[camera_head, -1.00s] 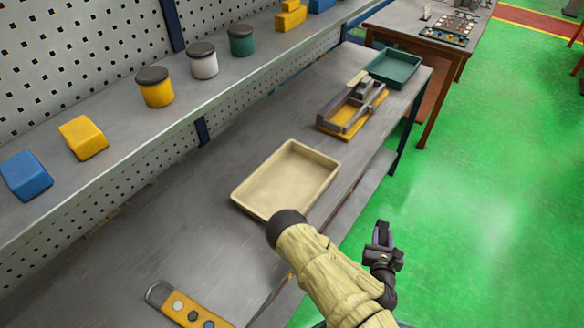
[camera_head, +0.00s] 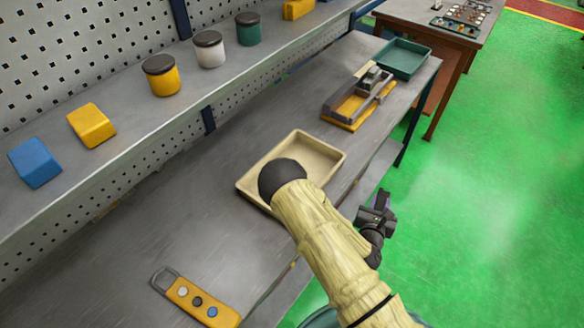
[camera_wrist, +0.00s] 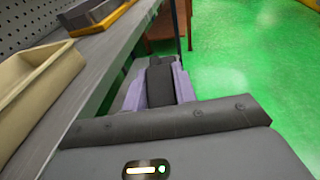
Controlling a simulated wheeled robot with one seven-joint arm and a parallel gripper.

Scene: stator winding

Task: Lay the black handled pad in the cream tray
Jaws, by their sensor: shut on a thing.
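The cream tray (camera_head: 325,154) lies on the grey bench. My arm covers part of it in the head view, and what I see of its inside is empty. Its edge also shows at the left of the wrist view (camera_wrist: 25,85). My gripper (camera_head: 378,208) is right of the tray, out past the bench's front edge, above the green floor. In the wrist view my gripper (camera_wrist: 159,82) has its two purple-grey fingers shut on the black handled pad (camera_wrist: 160,85). Only a dark strip of the pad shows between them; its handle is not clear.
A yellow-and-grey fixture (camera_head: 355,100) and a green tray (camera_head: 402,58) stand farther along the bench. A yellow strip with round buttons (camera_head: 197,300) lies at the near end. A shelf with jars (camera_head: 162,75) and blocks runs above the bench's back. Bare bench surrounds the cream tray.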

